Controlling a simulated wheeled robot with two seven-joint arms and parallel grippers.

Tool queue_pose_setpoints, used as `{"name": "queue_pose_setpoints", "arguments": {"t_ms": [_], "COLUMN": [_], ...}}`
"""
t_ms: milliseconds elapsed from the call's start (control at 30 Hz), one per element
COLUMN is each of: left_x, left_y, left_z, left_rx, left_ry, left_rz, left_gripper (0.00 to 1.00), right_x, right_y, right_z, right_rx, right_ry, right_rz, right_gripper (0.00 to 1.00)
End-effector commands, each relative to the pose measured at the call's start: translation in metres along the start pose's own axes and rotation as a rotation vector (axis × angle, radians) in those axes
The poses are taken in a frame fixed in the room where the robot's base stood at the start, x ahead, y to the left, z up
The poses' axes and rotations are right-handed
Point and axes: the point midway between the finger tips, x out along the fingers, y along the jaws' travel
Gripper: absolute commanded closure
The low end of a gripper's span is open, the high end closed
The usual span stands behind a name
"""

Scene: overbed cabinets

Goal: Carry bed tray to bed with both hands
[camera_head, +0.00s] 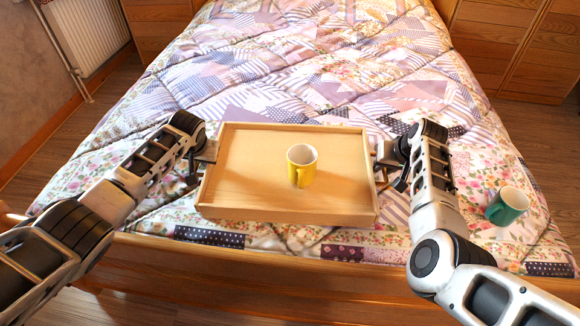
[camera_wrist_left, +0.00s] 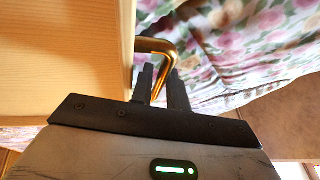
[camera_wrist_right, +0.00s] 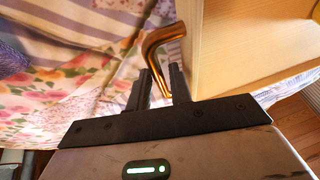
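The bed tray (camera_head: 236,192) is a light wooden tray with low walls and a brass handle on each short side. It is over the foot end of the bed (camera_head: 330,65); I cannot tell whether it touches the quilt. A yellow mug (camera_head: 300,168) stands upright in it. My left gripper (camera_head: 204,160) is at the tray's left side, its fingers closed about the left brass handle (camera_wrist_left: 158,46). My right gripper (camera_head: 381,160) is at the right side, its fingers closed about the right brass handle (camera_wrist_right: 160,42). The handles are mostly hidden in the head view.
A green mug (camera_head: 507,205) stands on the quilt to the right of my right arm. The wooden footboard (camera_head: 250,275) runs along the bed's near edge. A radiator (camera_head: 88,30) is at the far left, and wooden cabinets (camera_head: 505,40) at the far right. The quilt beyond the tray is clear.

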Motion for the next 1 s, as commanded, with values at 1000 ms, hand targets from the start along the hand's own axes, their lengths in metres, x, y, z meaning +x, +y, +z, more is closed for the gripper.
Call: {"name": "queue_pose_setpoints", "arguments": {"t_ms": [1000], "left_x": [0.0091], "left_y": [-0.0004], "left_z": [0.0002], "left_rx": [0.0], "left_ry": [0.0], "left_rz": [-0.001], "left_gripper": [1.0], "right_x": [0.0094], "right_y": [-0.0002], "right_z": [0.0008], "right_rx": [0.0], "right_ry": [-0.001], "right_rz": [-0.001], "right_gripper": [1.0]}}
